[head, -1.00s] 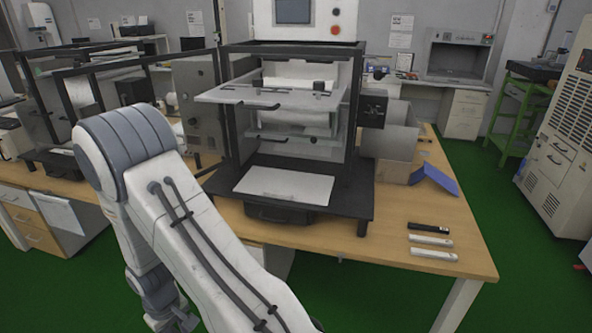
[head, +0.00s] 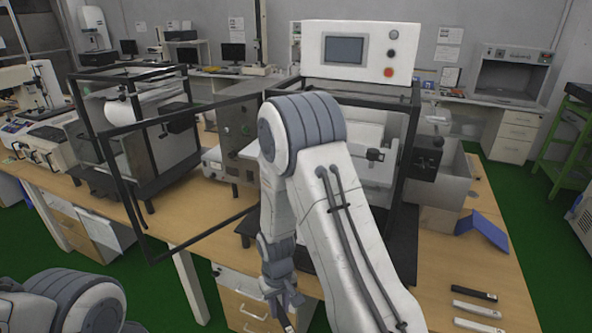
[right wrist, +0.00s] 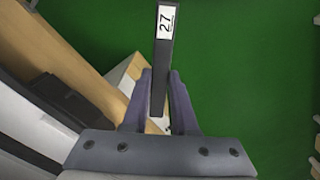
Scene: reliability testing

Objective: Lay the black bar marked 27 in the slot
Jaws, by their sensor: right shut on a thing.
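The black bar marked 27 (right wrist: 161,60) is between the fingers of my right gripper (right wrist: 160,78) in the right wrist view. Its white label faces the camera and its far end points up in the picture, over the green floor. In the head view my right gripper (head: 287,302) hangs low in front of the table edge, beside its own forearm. The bar is hardly visible there. My left gripper is out of view; only part of my left arm shows at the lower left. I cannot make out the slot; my right arm covers much of the testing machine (head: 346,48).
An open black door frame (head: 150,250) juts out left of the machine. Another black bar (head: 474,292) and two white bars (head: 478,309) (head: 480,325) lie at the table's right front. A blue angled piece (head: 484,232) lies behind them.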

